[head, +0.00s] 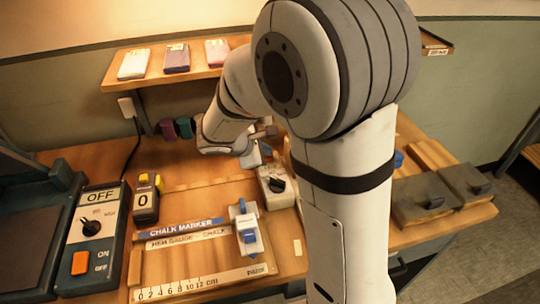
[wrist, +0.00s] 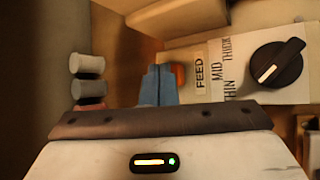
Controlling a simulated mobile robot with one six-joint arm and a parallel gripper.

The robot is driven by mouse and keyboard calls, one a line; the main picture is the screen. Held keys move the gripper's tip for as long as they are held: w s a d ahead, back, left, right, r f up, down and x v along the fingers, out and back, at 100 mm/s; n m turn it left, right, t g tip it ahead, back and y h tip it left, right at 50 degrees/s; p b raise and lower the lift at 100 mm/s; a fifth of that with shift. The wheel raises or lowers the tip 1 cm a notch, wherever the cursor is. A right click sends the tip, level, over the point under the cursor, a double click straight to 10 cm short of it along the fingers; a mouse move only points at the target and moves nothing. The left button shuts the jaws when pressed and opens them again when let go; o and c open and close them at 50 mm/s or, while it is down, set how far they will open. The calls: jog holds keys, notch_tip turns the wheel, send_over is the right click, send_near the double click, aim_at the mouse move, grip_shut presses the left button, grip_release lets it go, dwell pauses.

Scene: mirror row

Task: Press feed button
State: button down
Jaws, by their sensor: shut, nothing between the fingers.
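The feed button (wrist: 179,74) is a small orange-red button beside the FEED label (wrist: 201,74) in the wrist view. It sits on a pale box (wrist: 225,60) with a black dial (wrist: 277,62) and thickness words. This box appears to be the pale one with a dark knob (head: 276,186) on the bench in the head view. My gripper (wrist: 158,70) shows blue fingers, shut and empty. The fingertips overlap the button's left edge in the wrist view; I cannot tell whether they touch it.
Two small cylinders, white (wrist: 87,63) and grey (wrist: 88,89), stand left of my fingers in the wrist view. A chalk marker fixture (head: 248,232) is nearer the front. A control panel with an OFF dial (head: 91,226) is at left. A shelf (head: 195,73) hangs behind.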

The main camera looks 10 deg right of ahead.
jog(key=shift+f, duration=0.3)
jog(key=shift+r, duration=0.15)
dwell(0.4)
jog(key=shift+r+p, duration=0.45)
jog(key=shift+r, duration=0.35)
jog(key=shift+r+p, duration=1.9)
jog(key=shift+r, duration=0.65)
jog(key=shift+f, duration=0.1)
